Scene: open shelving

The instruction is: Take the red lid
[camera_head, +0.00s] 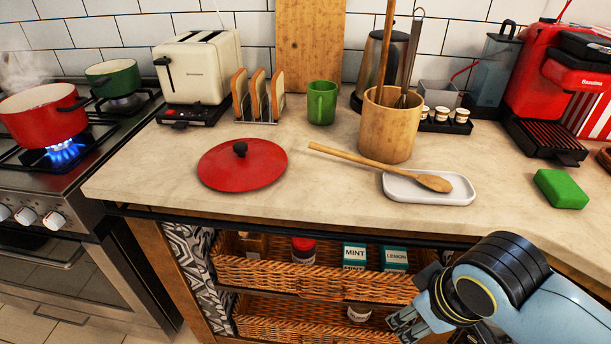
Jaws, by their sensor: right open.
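The red lid (241,167) lies flat on the countertop, left of the middle. It is round with a black knob on top facing up. My right gripper (402,322) is at the lower right, below the counter's front edge and in front of the wicker baskets. It is open and empty, well apart from the lid. My left gripper is not in view. A red pot (42,117) without a lid steams on the lit stove burner at the far left.
A wooden spoon (430,182) rests on a white tray (452,196) right of the lid. Behind stand a toast rack (262,112), a green mug (322,103) and a wooden utensil holder (392,128). Wicker baskets (330,287) sit below. Counter around the lid is clear.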

